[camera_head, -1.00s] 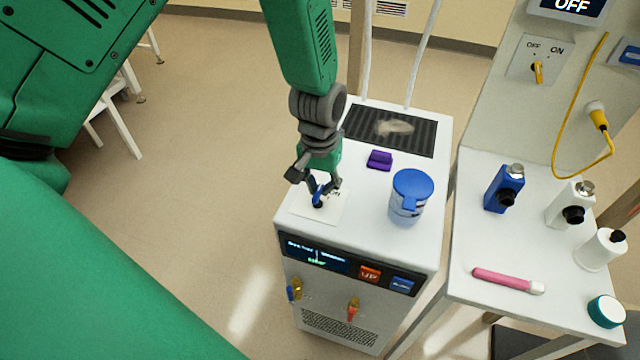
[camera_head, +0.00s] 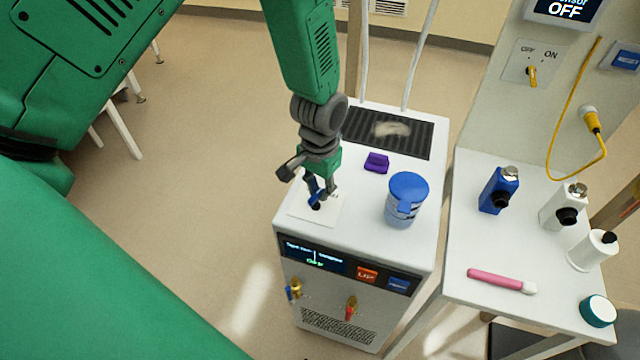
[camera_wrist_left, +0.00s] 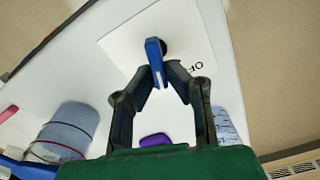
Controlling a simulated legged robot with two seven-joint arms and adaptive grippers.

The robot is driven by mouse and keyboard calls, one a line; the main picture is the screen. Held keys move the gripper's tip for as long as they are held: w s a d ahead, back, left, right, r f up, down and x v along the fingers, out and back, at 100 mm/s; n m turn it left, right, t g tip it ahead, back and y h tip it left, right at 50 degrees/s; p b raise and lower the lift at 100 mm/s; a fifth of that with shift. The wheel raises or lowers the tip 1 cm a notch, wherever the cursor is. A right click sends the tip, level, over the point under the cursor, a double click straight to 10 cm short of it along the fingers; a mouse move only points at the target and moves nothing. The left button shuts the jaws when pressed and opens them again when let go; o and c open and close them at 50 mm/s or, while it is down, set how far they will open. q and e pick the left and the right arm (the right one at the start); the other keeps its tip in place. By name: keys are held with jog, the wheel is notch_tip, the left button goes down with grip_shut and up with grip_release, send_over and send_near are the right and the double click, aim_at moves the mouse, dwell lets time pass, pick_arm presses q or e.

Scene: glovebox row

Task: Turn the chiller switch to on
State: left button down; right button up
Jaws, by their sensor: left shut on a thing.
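The chiller (camera_head: 360,225) is a white box with a dark front display (camera_head: 316,256). A white switch plate (camera_head: 327,213) lies on its top near the front left corner. The blue switch handle (camera_wrist_left: 155,62) stands on this plate in the left wrist view, with part of a label beside it. My left gripper (camera_head: 316,200) reaches down over the plate. Its fingers are shut on the blue handle, and the tips meet around it in the left wrist view (camera_wrist_left: 163,78). The handle's setting cannot be read clearly. My right gripper is not in view.
On the chiller top are a blue-lidded jar (camera_head: 406,200), a purple block (camera_head: 376,163) and a dark grille (camera_head: 400,145). A side table (camera_head: 470,255) at right holds several bottles and a pink marker (camera_head: 500,281). A wall panel carries a yellow OFF/ON switch (camera_head: 531,72).

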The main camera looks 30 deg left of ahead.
pick_arm(q)
jog(key=shift+s+d+f+m+p, duration=0.1)
jog(key=shift+m+p, duration=0.1)
jog(key=shift+m, duration=0.25)
jog(key=shift+s+f+m+p, duration=0.1)
jog(key=shift+m+p, duration=0.05)
jog(key=shift+m, duration=0.3)
jog(key=shift+d+m, duration=0.1)
jog(key=shift+m, duration=0.4)
jog(key=c, duration=1.6)
grip_release()
jog(key=shift+w, duration=0.1)
jog(key=shift+r, duration=0.1)
